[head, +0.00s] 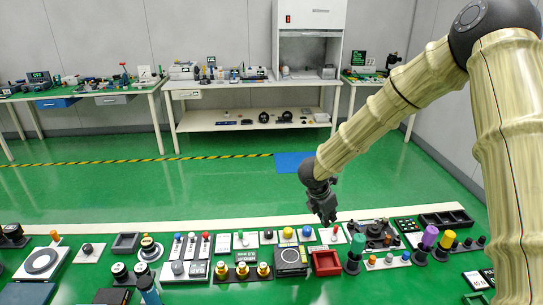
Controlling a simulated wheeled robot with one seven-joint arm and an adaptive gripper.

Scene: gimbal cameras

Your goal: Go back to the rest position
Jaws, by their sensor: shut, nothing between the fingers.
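My gripper (327,216) is dark and hangs at the end of my pale ribbed arm, pointing down at the far edge of the near bench. It is small in the head view, and its fingers are close together with nothing seen between them. Its tips are near a small panel with a red-topped lever (335,230). I cannot tell whether they touch it. The arm comes in from the upper right, bends at a dark joint and slopes down to the left.
The near green bench (215,288) is crowded with buttons, levers, knobs and trays. A red tray (326,263) and a black turntable-like device (374,234) lie near my gripper. Beyond is open green floor (150,190), then a back table (250,84) with a white cabinet.

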